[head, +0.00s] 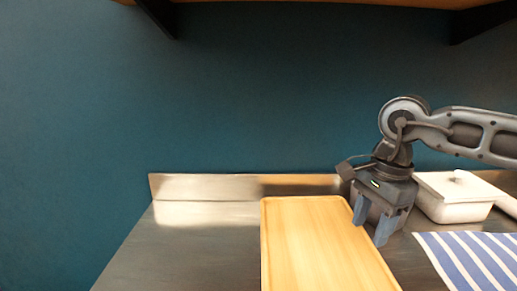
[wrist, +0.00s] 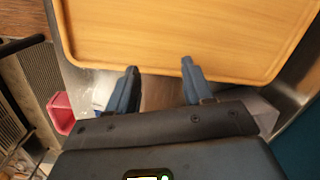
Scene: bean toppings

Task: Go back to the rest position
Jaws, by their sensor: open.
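My gripper (head: 372,222) hangs from my arm at the right of the head view, fingers pointing down. It is over or beside the right edge of the wooden board (head: 315,250). Its fingers are apart and nothing is between them. In the wrist view my gripper (wrist: 160,80) shows two separated fingers with their tips near the edge of the wooden board (wrist: 185,35). The board is bare where it shows. I cannot tell how high the fingertips are above the counter.
A lidded white container (head: 455,195) stands behind and right of my gripper. A blue-and-white striped cloth (head: 470,258) lies at the front right. The metal counter (head: 190,250) is clear left of the board. A shelf (head: 320,3) hangs above. A red container (wrist: 62,112) shows in the wrist view.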

